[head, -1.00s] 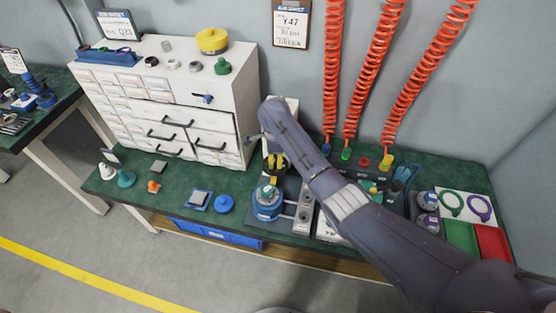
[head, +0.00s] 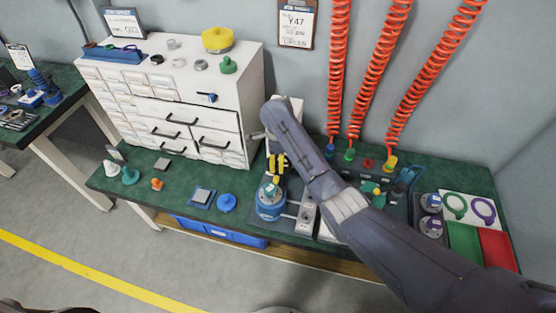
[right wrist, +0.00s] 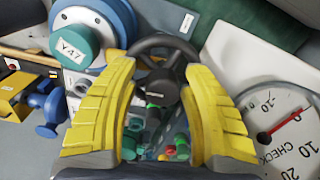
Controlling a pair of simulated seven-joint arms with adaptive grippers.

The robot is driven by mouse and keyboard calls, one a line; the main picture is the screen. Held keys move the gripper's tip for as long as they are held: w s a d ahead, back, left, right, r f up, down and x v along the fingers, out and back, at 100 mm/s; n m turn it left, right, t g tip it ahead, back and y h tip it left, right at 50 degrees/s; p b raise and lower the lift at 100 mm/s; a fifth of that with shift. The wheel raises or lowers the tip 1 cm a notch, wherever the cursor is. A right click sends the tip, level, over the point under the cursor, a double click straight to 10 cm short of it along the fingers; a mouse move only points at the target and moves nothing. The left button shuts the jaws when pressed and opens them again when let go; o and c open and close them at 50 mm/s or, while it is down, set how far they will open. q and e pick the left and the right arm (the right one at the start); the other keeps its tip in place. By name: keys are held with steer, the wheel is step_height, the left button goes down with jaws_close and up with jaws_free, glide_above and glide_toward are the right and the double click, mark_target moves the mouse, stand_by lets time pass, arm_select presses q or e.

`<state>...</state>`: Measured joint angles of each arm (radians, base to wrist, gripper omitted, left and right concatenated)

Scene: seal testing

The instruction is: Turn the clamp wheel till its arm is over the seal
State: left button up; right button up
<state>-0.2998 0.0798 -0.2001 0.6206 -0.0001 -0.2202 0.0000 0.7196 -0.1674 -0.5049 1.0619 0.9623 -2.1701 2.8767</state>
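The black clamp wheel (right wrist: 160,62) shows in the right wrist view, with spokes and a round hub. My right gripper (right wrist: 157,70) has its two yellow fingers spread, one on each side of the wheel; I cannot tell whether they touch its rim. In the head view my right gripper (head: 276,164) points down just behind the blue round test fixture (head: 270,204). A teal cap (right wrist: 75,46) labelled Y47 tops the fixture in the right wrist view. The clamp's arm and the seal under it cannot be made out clearly. My left gripper is out of view.
A dial gauge (right wrist: 288,130) marked CHECK stands close to the right finger. A white drawer cabinet (head: 215,110) stands left of the gripper. Green and red trays (head: 490,247) and a card with a green ring (head: 455,206) and a purple ring lie at right.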

steer(key=shift+o, duration=0.6)
steer(key=shift+w+d, duration=0.1)
steer(key=shift+r, duration=0.15)
steer(key=shift+r, duration=3.65)
